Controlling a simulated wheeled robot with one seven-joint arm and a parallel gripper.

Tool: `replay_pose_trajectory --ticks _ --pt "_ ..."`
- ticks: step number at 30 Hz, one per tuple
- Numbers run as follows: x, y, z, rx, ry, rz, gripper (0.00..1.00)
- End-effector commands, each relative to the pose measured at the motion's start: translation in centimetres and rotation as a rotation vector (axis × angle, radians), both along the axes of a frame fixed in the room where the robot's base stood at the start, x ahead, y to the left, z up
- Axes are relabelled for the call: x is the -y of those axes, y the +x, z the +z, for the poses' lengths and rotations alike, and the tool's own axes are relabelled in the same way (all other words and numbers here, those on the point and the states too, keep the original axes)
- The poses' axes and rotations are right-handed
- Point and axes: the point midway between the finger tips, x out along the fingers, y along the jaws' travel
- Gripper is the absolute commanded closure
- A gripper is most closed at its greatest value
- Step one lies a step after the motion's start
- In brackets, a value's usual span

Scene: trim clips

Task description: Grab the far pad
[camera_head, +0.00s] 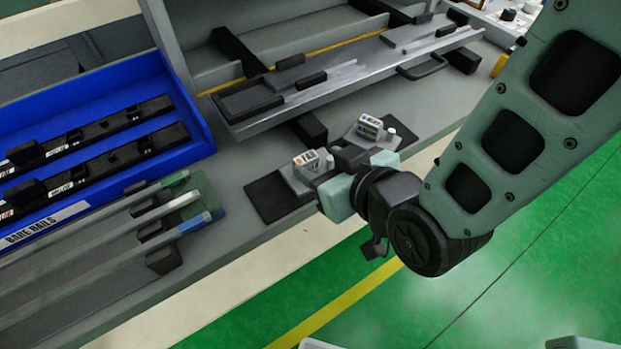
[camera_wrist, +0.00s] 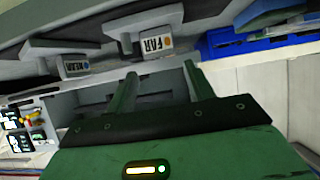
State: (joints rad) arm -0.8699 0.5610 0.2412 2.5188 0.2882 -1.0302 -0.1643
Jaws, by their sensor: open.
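The far pad is a small grey block with a white label reading "FAR" and an orange mark (camera_wrist: 155,45). In the head view it appears to be the left block, with the orange-marked label (camera_head: 313,163), on the bench's front edge. A second grey block with a blue-marked label (camera_head: 375,130) stands to its right; its label (camera_wrist: 77,67) is to the left in the wrist view. My gripper (camera_head: 352,170) is just in front of the blocks. In the wrist view its two green fingers (camera_wrist: 160,70) are apart with nothing held between them, below the FAR label.
A blue bin (camera_head: 205,130) with dark rails stands at the left. Bare rails (camera_head: 120,235) lie in front of it. A long grey tray with rails (camera_head: 330,88) sits behind the blocks. The green floor (camera_head: 480,270) in front is mostly clear.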

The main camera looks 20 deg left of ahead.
Motion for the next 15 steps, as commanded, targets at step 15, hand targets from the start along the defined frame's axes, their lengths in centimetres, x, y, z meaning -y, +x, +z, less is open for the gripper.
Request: replay_pose_trajectory --ticks 15 --pt "-2.9 2.3 -2.3 -0.003 -0.002 0.000 0.47"
